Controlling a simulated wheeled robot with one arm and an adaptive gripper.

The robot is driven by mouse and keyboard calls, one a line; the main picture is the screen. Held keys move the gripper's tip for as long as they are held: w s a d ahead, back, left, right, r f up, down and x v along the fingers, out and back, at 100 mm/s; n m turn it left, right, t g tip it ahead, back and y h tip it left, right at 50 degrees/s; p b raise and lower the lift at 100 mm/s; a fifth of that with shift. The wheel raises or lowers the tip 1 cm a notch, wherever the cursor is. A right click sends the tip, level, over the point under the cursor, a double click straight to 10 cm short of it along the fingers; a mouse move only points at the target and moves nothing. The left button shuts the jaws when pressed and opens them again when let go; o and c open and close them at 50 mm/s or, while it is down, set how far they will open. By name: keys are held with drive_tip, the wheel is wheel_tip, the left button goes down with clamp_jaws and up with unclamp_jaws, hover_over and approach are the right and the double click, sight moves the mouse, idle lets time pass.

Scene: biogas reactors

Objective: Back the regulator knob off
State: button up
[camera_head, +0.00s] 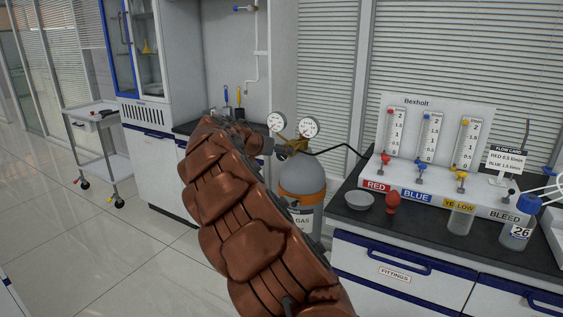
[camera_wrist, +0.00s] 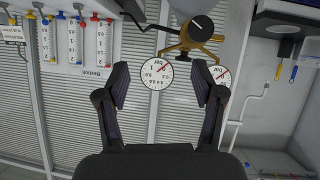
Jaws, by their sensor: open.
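The regulator knob (camera_wrist: 202,25) is round and black with a white mark. It sits on the brass regulator body (camera_wrist: 186,46), at the top of the wrist view. Two white dial gauges (camera_wrist: 157,73) hang off the regulator in this inverted view. My gripper (camera_wrist: 162,84) is open, with nothing held between its fingers; one gauge shows in the gap, and the knob lies beyond and above the fingertips, apart from them. In the head view the brass regulator (camera_head: 293,146) tops the grey gas cylinder (camera_head: 302,176). My copper-coloured arm hides most of my gripper there, and the knob is not clearly visible.
A black hose (camera_head: 345,150) runs from the regulator to the flowmeter panel (camera_head: 437,135) on the right bench. A dish (camera_head: 359,200), a red object (camera_head: 393,203) and bottles (camera_head: 460,220) stand there. A trolley (camera_head: 98,140) stands left. Blinds are behind; the left floor is open.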

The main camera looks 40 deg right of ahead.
drive_tip(key=shift+m+t, duration=0.3)
drive_tip(key=shift+t, duration=0.6)
drive_tip(key=shift+w+d+f, duration=1.15)
drive_tip(key=shift+w+d, duration=0.25)
drive_tip(key=shift+d, duration=0.25)
drive_tip(key=shift+w+d+f, duration=1.2)
drive_tip(key=shift+w+d, duration=0.15)
drive_tip(key=shift+d, duration=0.3)
drive_tip(key=shift+w+d+f, duration=1.15)
drive_tip(key=shift+w+d, duration=0.25)
drive_tip(key=shift+d, duration=0.25)
